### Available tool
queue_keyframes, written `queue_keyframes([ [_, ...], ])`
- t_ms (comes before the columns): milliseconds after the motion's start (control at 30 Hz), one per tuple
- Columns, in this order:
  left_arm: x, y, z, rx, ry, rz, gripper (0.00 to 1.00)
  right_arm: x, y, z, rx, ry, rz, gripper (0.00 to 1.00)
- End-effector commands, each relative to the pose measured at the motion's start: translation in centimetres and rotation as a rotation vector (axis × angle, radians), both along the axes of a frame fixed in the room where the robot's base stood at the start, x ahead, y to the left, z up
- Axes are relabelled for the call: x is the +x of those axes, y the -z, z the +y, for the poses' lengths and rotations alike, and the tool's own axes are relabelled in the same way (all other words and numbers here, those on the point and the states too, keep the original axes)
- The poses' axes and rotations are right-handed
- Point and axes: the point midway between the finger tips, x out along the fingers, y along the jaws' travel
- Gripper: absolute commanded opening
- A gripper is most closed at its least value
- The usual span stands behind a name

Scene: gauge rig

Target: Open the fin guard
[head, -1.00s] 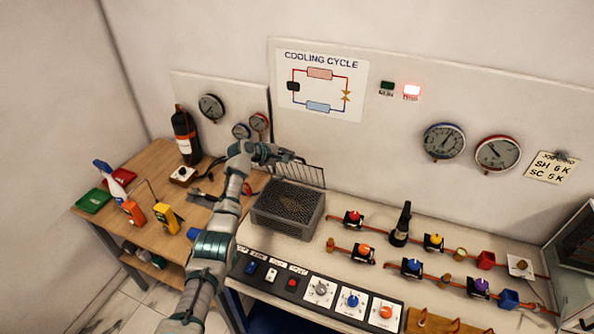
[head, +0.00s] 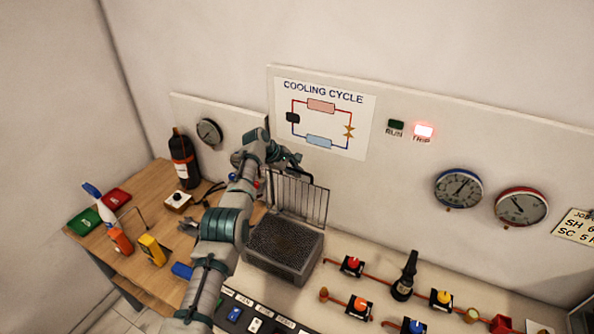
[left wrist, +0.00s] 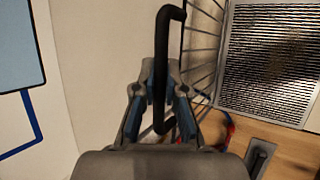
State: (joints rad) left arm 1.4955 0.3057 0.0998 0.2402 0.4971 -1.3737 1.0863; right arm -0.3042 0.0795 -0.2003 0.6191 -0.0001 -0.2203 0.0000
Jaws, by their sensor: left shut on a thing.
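The fin guard (head: 300,200) is a wire grille standing steeply raised along the back edge of the grey finned box (head: 284,250). The dark fins on top of the box are uncovered. My left gripper (head: 290,160) is at the guard's upper left corner. In the left wrist view, my left gripper (left wrist: 160,105) is shut on the guard's black bent handle (left wrist: 160,60), which lies between its blue pads. The guard's wires (left wrist: 205,45) and the finned top (left wrist: 272,55) show to the right there. My right gripper is not in view.
A wall panel with the cooling cycle chart (head: 322,118) rises close behind the guard. A dark bottle (head: 184,158) and tools stand on the wooden table at left. The red trip lamp (head: 423,131) is lit.

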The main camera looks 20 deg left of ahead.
Motion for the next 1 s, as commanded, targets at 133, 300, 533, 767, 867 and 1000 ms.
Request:
queue_keyframes([
  [133,-0.1,0.5,-0.1,0.002,0.001,0.011,0.00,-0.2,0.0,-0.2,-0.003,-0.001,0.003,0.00],
  [300,-0.1,0.6,-0.1,0.002,0.001,0.011,0.13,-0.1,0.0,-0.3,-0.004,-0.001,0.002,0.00],
  [533,-0.1,0.6,0.0,0.002,0.001,0.010,0.37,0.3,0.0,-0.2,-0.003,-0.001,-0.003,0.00],
  [767,-0.1,0.4,0.1,0.002,-0.001,0.006,0.37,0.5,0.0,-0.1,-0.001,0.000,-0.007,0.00],
  [867,-0.1,0.2,0.2,0.002,0.000,0.005,0.37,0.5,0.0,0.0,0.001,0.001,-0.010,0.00],
  [1000,-0.4,-0.4,0.6,0.002,-0.001,0.002,0.37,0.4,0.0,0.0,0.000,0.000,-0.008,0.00],
])
